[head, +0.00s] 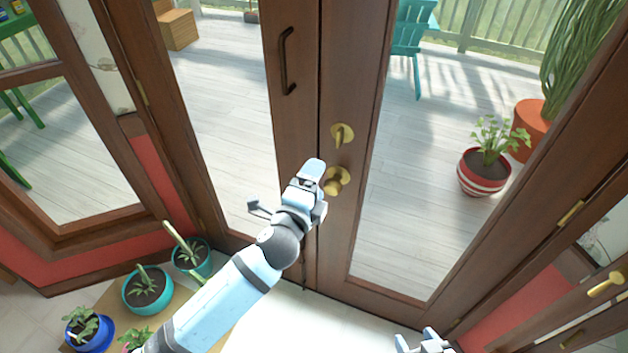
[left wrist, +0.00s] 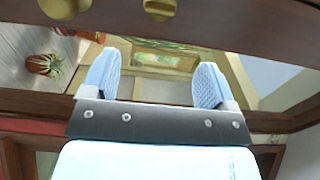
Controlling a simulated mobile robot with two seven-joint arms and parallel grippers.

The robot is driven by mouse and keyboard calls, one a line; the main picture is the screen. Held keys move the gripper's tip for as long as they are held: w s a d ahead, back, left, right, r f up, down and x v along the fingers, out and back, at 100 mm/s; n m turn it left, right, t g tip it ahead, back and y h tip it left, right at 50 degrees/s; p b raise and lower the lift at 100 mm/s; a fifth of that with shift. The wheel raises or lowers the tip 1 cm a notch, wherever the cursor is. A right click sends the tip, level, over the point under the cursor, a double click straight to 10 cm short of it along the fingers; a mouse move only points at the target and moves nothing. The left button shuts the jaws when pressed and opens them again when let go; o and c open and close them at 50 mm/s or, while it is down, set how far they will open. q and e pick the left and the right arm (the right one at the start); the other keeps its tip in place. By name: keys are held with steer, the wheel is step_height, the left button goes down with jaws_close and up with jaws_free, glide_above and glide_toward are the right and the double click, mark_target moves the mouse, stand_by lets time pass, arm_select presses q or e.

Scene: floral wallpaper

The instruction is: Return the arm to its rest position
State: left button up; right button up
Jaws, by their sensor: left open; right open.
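My left arm reaches up from the lower left in the head view. Its gripper (head: 309,176) is in front of the brown double doors (head: 345,235), near the lower brass knob (head: 338,181). In the left wrist view the two pale blue fingers of this gripper (left wrist: 155,80) are spread apart with nothing between them. Whether it touches the door cannot be told. Only the tip of my right gripper (head: 425,343) shows at the bottom edge of the head view, apart from the doors and empty.
A brass latch (head: 342,134) is above the knob, and a dark pull handle (head: 287,60) is on the left door. Another brass handle (head: 605,284) is at the right. A deck lies beyond the glass.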

arm_select(q)
steer(key=s+a+f+n+g+p, duration=0.2)
steer(key=s+a+f+n, duration=0.3)
steer(key=s, duration=0.3)
steer(key=s+a+f+n+g+y+p, duration=0.1)
steer(key=s+a+f+n+g+p, duration=0.1)
steer(key=s+a+f+n, duration=0.3)
steer(key=s+a+f+n+g+y+p, duration=0.1)
steer(key=s+a+f+n+g+p, duration=0.1)
steer(key=s+a+f+n, duration=0.3)
steer(key=s+n, duration=0.3)
steer(key=s, duration=0.3)
steer(key=shift+a+f+n, duration=0.15)
steer(key=shift+f+n, duration=0.2)
steer(key=shift+n, duration=0.05)
steer(key=shift+w, duration=0.1)
stand_by(0.6)
